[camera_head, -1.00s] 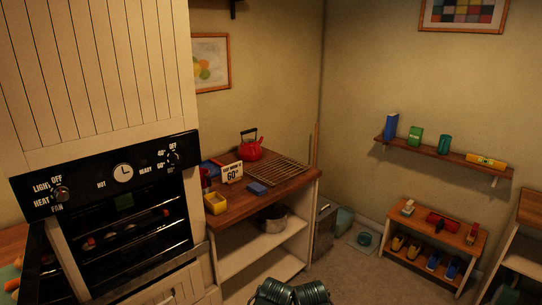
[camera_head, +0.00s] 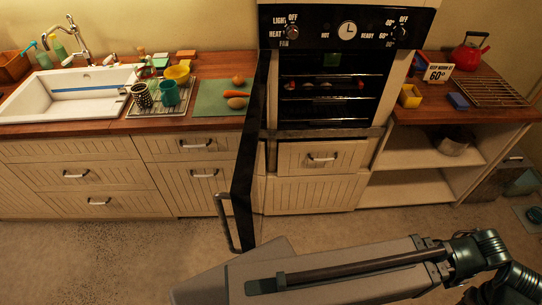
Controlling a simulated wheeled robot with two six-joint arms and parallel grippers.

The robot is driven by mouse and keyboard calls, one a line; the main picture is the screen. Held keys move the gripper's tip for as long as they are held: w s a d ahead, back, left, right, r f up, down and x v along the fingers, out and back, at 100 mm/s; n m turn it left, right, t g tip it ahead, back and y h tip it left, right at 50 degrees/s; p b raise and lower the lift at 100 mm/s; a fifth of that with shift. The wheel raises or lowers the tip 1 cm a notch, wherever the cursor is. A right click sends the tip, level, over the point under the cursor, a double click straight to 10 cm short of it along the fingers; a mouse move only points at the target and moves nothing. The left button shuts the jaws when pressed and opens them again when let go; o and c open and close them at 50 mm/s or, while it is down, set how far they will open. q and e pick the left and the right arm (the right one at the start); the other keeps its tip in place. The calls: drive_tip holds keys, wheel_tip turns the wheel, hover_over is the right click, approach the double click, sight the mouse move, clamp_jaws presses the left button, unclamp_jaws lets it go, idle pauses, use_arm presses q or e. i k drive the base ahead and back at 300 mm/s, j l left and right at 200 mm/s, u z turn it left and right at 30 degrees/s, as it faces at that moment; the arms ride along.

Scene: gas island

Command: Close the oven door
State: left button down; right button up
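The built-in oven (camera_head: 330,98) stands in a tall cream cabinet right of centre, its cavity uncovered and its racks showing. The black oven door (camera_head: 245,160) hangs wide open at the oven's left side and is seen almost edge-on. Its long bar handle (camera_head: 226,222) is on the door's left face, near the lower end, with nothing touching it. My arm links cross the bottom right of the view, in front of the oven. Neither of my grippers can be made out.
A counter with a sink (camera_head: 75,92), a green cutting board (camera_head: 222,98) and dishes runs along the left. A wooden-topped shelf unit (camera_head: 460,107) with a red kettle (camera_head: 470,52) stands on the right. Open floor (camera_head: 120,255) lies at the lower left.

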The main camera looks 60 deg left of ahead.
sight(247, 194)
drive_tip(key=k+j+z, duration=0.1)
drive_tip(key=k+z, duration=0.2)
drive_tip(key=k+j+z, duration=0.1)
drive_tip(key=z, duration=0.2)
drive_tip(key=k+j+u, duration=0.1)
drive_tip(key=k+u, duration=0.3)
drive_tip(key=k, duration=0.3)
drive_tip(key=k+u, duration=0.15)
drive_tip(key=u, duration=0.3)
drive_tip(key=k+j+u, duration=0.1)
drive_tip(key=u, duration=0.35)
drive_tip(key=k+j+u, duration=0.1)
drive_tip(key=j+u, duration=0.15)
drive_tip(key=u, duration=0.25)
drive_tip(key=k+z, duration=0.2)
